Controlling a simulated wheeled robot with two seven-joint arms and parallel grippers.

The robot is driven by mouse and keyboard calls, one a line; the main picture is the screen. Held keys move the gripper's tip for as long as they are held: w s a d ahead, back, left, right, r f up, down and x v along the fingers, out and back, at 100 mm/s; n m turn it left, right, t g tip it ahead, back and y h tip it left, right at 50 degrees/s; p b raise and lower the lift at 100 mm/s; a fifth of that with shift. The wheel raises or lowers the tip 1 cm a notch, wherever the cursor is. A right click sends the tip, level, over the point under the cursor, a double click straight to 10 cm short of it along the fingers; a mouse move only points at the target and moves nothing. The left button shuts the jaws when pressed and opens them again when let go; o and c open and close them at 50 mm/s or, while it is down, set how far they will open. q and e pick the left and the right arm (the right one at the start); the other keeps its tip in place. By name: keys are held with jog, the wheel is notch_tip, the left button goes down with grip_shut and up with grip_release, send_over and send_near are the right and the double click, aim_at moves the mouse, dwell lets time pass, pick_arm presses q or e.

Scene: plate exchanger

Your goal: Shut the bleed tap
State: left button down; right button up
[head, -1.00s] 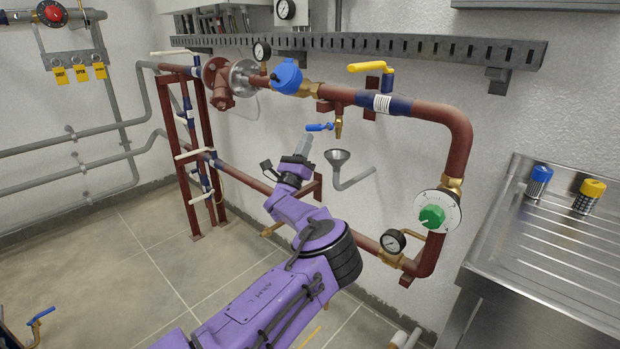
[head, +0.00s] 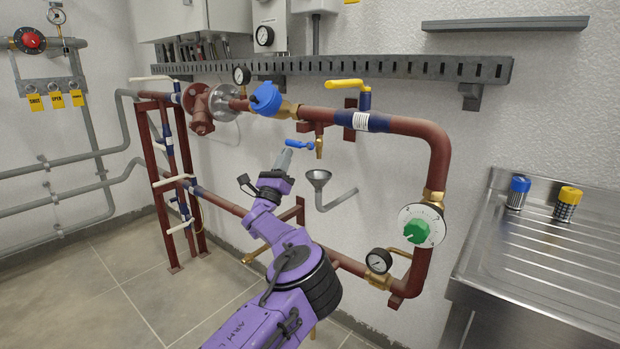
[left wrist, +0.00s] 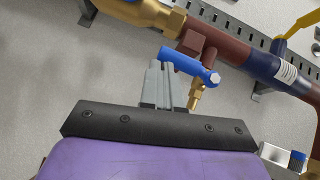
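The bleed tap is a small brass tap (head: 319,148) under the upper red-brown pipe, with a blue lever (head: 298,143) sticking out to the left, nearly level. In the left wrist view the blue lever (left wrist: 188,64) slants down to the right to its pivot above the brass body (left wrist: 196,97). My left gripper (head: 284,158) is just below the lever's free end. Its grey fingers (left wrist: 160,76) look pressed together with nothing between them. The tips are very close to the lever; I cannot tell whether they touch. My right gripper is not in view.
A grey funnel (head: 318,177) with a drain pipe sits below the tap. A yellow-handled valve (head: 345,84), a blue cap (head: 266,97), a green-knobbed dial (head: 417,232) and a gauge (head: 378,261) are on the pipe loop. A steel sink unit (head: 540,255) stands at right.

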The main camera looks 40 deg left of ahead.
pick_arm(q)
jog(key=s+f+b, duration=0.5)
jog(key=s+f, duration=0.2)
jog(key=f, duration=0.4)
